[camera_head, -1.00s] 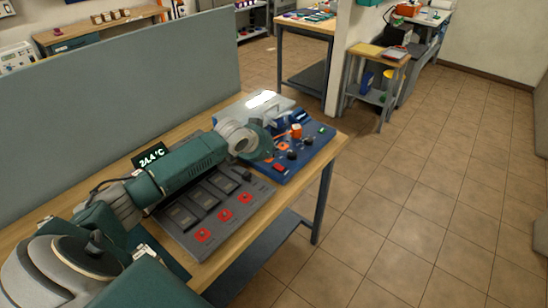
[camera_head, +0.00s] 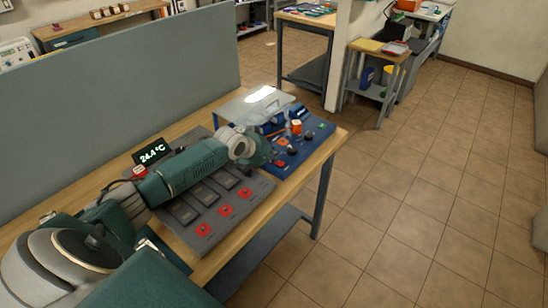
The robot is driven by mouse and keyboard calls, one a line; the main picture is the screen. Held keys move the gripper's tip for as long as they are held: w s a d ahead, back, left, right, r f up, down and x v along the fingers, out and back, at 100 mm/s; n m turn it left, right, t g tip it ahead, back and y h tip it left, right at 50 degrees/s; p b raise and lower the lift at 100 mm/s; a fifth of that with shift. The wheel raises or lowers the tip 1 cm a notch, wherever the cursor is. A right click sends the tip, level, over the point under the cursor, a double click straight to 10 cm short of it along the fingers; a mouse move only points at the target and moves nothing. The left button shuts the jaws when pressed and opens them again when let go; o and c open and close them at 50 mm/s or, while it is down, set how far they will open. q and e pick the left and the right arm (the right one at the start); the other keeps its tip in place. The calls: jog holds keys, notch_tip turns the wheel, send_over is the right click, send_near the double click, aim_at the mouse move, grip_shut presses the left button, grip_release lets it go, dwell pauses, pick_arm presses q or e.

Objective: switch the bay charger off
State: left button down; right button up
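A blue panel (camera_head: 310,148) lies at the right end of the wooden bench, with dark knobs, an orange-and-white part (camera_head: 296,127), a red button (camera_head: 278,163) and a green light (camera_head: 320,125). A grey panel (camera_head: 262,186) lies to its left, with dark rectangular windows and three red squares (camera_head: 225,209). I cannot tell which panel is the bay charger. My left gripper (camera_head: 267,154) is over the left edge of the blue panel. Its fingers are too dark and small to tell open from shut. My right gripper is not in view.
A clear lid (camera_head: 255,103) stands raised behind the blue panel. A display (camera_head: 153,152) reads about 24.4 °C, with a red button (camera_head: 138,171) beside it. A grey partition (camera_head: 120,100) runs behind the bench (camera_head: 335,142). The tiled floor (camera_head: 420,190) at right is clear.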

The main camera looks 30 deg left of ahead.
pick_arm(q)
jog(key=shift+a+f+b, duration=0.25)
jog(key=shift+a+b, duration=0.05)
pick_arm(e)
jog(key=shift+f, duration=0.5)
pick_arm(q)
jog(key=shift+s+d+h+p, duration=0.2)
jog(key=shift+d+h+p, duration=0.1)
jog(key=shift+d+p, duration=0.55)
jog(key=shift+r+p, duration=0.25)
jog(key=shift+p, duration=0.1)
jog(key=r+p, duration=0.3)
jog(key=r, duration=0.1)
jog(key=shift+w+a+r+p, duration=0.1)
jog(key=shift+w+a+p, duration=0.15)
jog(key=shift+p, duration=0.1)
jog(key=a+b+v, duration=0.1)
jog(key=b+v, duration=0.2)
jog(key=v, duration=0.7)
jog(key=shift+a, duration=0.2)
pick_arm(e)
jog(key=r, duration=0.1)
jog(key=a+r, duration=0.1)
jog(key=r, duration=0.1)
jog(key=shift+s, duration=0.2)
